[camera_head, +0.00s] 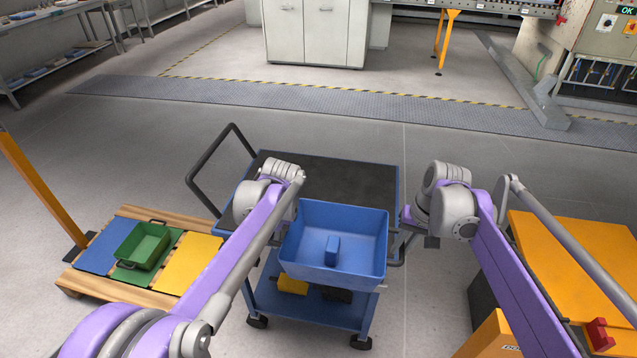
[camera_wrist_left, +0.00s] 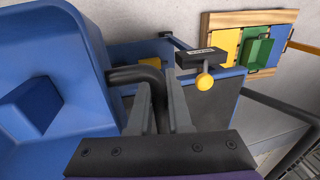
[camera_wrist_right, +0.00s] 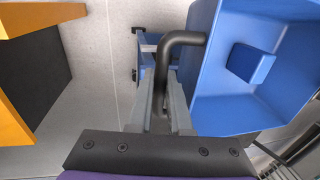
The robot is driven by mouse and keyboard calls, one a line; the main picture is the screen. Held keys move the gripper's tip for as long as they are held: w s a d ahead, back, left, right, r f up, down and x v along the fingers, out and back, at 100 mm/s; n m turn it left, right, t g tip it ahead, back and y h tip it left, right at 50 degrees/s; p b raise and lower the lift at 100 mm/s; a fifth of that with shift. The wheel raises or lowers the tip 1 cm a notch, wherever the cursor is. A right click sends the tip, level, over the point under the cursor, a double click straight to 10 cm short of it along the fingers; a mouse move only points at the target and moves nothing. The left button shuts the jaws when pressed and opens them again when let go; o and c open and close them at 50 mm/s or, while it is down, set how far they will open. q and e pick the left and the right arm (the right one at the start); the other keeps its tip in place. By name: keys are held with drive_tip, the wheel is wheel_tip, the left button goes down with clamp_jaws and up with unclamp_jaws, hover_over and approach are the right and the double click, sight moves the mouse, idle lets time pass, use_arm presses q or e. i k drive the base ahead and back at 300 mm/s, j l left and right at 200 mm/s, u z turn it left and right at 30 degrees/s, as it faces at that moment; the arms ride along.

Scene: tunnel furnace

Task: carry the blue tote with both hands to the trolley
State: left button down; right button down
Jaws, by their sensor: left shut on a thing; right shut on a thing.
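The blue tote (camera_head: 360,272) is an open box with a small blue block (camera_head: 332,250) inside. It is held about level and, in the head view, overlaps the near edge of the trolley's dark top (camera_head: 345,178); its height above is hard to tell. My left gripper (camera_wrist_left: 163,88) is shut on the tote's black left handle (camera_wrist_left: 138,74). My right gripper (camera_wrist_right: 162,78) is shut on the black right handle (camera_wrist_right: 183,40). The tote's underside is hidden. The trolley has a blue frame, a black push handle (camera_head: 203,165) at left and a lower shelf (camera_head: 315,308).
A wooden pallet (camera_head: 85,285) at left carries coloured panels and a green crate (camera_head: 143,247). An orange-topped unit (camera_head: 590,260) stands at right. A yellow thing (camera_head: 291,285) lies on the trolley's lower shelf. The trolley's dark top looks empty; open floor lies beyond it.

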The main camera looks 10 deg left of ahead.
sight(321, 195)
drive_tip(key=i+j, duration=0.2)
drive_tip(key=i, duration=0.25)
drive_tip(key=i+j, duration=0.15)
drive_tip(key=i, duration=0.3)
